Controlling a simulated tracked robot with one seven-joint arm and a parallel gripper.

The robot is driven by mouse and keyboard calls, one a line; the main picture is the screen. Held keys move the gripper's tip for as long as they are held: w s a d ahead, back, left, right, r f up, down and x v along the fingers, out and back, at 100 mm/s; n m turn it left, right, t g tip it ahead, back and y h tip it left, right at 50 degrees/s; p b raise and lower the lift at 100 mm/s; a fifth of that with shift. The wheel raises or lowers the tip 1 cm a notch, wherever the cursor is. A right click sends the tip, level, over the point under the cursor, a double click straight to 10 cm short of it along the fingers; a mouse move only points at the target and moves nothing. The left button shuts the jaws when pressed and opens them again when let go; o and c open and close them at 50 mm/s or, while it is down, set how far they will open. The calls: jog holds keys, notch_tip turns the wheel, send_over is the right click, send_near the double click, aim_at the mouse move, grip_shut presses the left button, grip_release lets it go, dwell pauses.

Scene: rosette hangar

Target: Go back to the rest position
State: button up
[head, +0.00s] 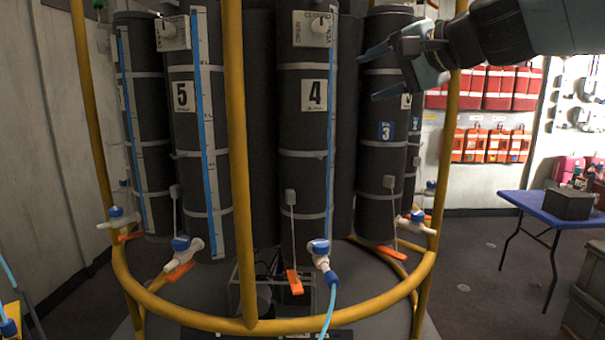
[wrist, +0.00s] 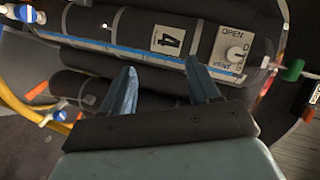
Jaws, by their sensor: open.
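My gripper (head: 378,75) is at the upper right in the head view, reaching in from the right. Its two blue-grey fingers are spread apart with nothing between them. They point left, in front of the dark cylinder marked 3 (head: 380,160); I cannot tell if they touch it. In the wrist view the open fingers (wrist: 160,90) point toward the cylinder marked 4 (wrist: 130,35). A knob labelled OPEN and VENT (wrist: 235,52) sits on that cylinder, to the right of the fingers. The cylinder marked 4 also stands upright in the head view (head: 303,130).
Yellow tube rails (head: 240,170) ring the cylinders. White valves with blue caps (head: 320,250) sit low on them, one with a blue hose. A blue table (head: 540,208) with a dark box (head: 568,203) stands at right. Red bags (head: 490,145) hang behind. Floor is clear between rack and table.

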jog(key=s+d+f+n+g+h, duration=0.2)
jog(key=s+d+f+h, duration=0.1)
jog(key=f, duration=0.6)
jog(key=s+d+f+n+g+h, duration=0.2)
jog(key=s+f, duration=0.4)
jog(key=f, duration=0.3)
jog(key=s+d+f+n+g+h, duration=0.2)
jog(key=s+d+f+n+h, duration=0.1)
jog(key=f, duration=0.6)
jog(key=shift+s+d+f+h, duration=0.3)
jog(key=shift+s+d, duration=0.4)
jog(key=shift+d, duration=0.1)
